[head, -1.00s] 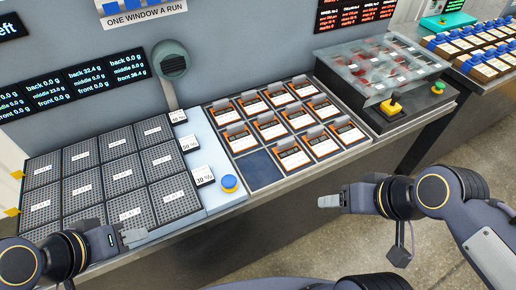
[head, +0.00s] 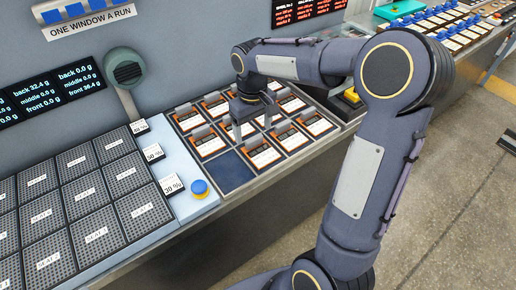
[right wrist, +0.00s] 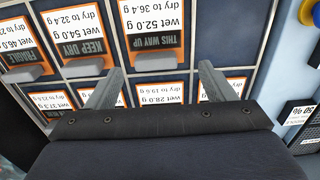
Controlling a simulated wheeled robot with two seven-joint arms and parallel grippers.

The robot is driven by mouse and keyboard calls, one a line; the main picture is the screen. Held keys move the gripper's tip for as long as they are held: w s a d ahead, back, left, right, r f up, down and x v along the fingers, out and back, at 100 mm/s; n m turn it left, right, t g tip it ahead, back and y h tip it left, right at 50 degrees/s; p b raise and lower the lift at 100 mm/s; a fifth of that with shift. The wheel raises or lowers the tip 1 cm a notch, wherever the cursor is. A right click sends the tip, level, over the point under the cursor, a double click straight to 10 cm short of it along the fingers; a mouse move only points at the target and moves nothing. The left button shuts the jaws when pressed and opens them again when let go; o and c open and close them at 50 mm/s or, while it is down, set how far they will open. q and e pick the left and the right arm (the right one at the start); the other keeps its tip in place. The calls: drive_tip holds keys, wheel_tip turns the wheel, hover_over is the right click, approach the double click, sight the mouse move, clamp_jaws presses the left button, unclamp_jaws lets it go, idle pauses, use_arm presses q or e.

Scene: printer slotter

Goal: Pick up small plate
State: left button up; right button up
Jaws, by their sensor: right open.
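Several plates with orange borders, white labels and grey tabs, such as one in the front row (head: 262,155), lie in a dark compartment tray (head: 232,176). I cannot tell which one is the small plate. My right gripper (head: 252,126) is above the middle of the tray, fingers pointing down, open and empty. In the right wrist view, its fingers (right wrist: 158,78) are apart over a plate marked wet 28.0 g (right wrist: 158,92), partly hidden by the gripper body. Beyond the fingertips is a plate marked wet 52.0 g (right wrist: 151,18). My left gripper is out of view.
The tray's front-left compartment is empty. To its left are a blue button (head: 199,187), percentage cards (head: 172,184) and a grid of dark perforated pads (head: 97,235). A yellow control (head: 351,96) stands right of the tray, partly behind my arm.

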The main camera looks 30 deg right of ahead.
sight(255, 139)
drive_tip(key=f, duration=0.4)
drive_tip(key=shift+d+f, duration=0.25)
drive_tip(key=shift+f, duration=0.15)
drive_tip(key=c, duration=1.1)
drive_tip(key=shift+r, duration=0.1)
